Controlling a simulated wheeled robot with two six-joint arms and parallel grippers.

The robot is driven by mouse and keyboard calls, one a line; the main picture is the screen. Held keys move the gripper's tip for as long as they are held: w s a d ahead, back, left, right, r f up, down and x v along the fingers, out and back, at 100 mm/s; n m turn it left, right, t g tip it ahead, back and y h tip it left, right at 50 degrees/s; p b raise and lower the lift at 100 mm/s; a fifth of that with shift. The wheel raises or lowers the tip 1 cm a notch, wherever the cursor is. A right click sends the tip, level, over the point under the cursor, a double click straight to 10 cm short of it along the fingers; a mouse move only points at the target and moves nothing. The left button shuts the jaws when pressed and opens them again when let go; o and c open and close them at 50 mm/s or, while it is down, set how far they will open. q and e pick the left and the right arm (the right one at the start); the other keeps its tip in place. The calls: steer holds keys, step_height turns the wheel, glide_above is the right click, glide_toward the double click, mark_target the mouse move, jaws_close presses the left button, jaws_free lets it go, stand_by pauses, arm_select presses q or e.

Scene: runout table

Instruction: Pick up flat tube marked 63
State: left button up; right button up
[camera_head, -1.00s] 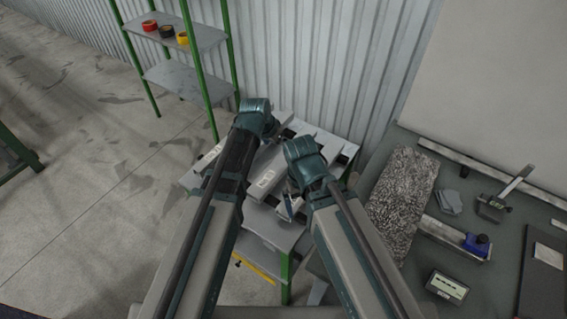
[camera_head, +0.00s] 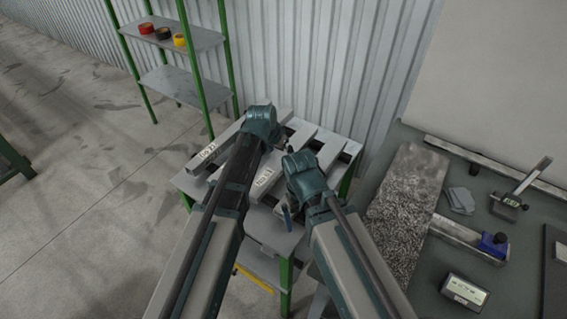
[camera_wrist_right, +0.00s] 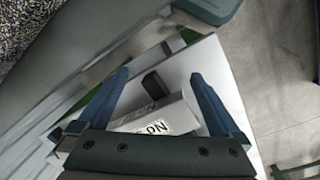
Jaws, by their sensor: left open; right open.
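Several pale grey flat tubes lie side by side on a small rack with green legs. One tube (camera_head: 207,152) at the left has a white label; another labelled tube (camera_head: 266,179) lies between my arms. The numbers are too small to read surely, so I cannot tell which is 63. My left gripper (camera_head: 268,135) hangs over the tubes, its fingers mostly hidden by its wrist. My right gripper (camera_wrist_right: 157,78) is open, its blue fingers on either side of a labelled tube end (camera_wrist_right: 158,124) in the right wrist view. I cannot tell whether they touch it.
A workbench at the right holds a dark speckled slab (camera_head: 405,215), a blue-ended tool (camera_head: 492,243) and a small boxed device (camera_head: 465,291). A green shelf unit (camera_head: 178,38) with tape rolls stands behind left. A corrugated wall closes the back.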

mark_target(283, 159)
arm_select(q)
steer(key=b+x, duration=0.1)
steer(key=x, duration=0.2)
steer(key=shift+b, duration=0.4)
arm_select(e)
step_height(283, 159, down, 3)
steer(key=shift+r, duration=0.15)
arm_select(q)
steer(key=shift+r, duration=0.1)
arm_select(e)
steer(key=shift+r, duration=0.1)
arm_select(q)
jaws_close()
